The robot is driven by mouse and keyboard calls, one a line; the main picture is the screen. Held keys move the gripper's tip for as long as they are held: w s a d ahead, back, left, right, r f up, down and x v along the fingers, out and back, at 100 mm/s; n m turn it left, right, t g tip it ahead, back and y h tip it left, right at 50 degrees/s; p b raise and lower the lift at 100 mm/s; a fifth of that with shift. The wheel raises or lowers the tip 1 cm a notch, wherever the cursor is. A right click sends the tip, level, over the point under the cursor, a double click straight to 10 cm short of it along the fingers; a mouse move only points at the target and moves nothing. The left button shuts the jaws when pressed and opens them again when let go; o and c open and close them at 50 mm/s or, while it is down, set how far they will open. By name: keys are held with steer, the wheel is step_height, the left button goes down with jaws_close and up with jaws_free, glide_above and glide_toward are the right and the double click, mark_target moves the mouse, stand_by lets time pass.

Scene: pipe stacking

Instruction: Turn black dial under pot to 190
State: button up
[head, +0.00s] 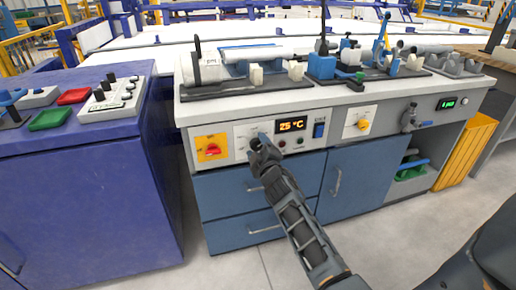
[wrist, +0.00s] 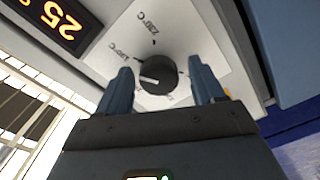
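The black dial (wrist: 157,75) sits on a white plate (wrist: 190,25) with printed temperature marks. One mark reads 230°C; another, left of the dial, is too blurred to read surely. The dial's white pointer line faces left in the wrist view. My gripper (wrist: 160,66) is open, with one blue-grey finger on each side of the dial; I cannot tell whether they touch it. I cannot surely identify a pot.
A red switch on a yellow plate (head: 212,148) is left of my gripper. A blue switch (head: 319,130) and a yellow knob (head: 362,124) are to the right. Drawers (head: 240,190) lie below, and pipe fixtures (head: 325,65) stand on the bench above. A blue cabinet (head: 80,190) stands left.

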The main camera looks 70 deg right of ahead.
steer(key=shift+s, duration=0.1)
steer(key=b+v, duration=0.2)
steer(key=v, duration=0.5)
steer(key=shift+s+a, duration=0.2)
steer(key=shift+a, duration=0.1)
stand_by(0.4)
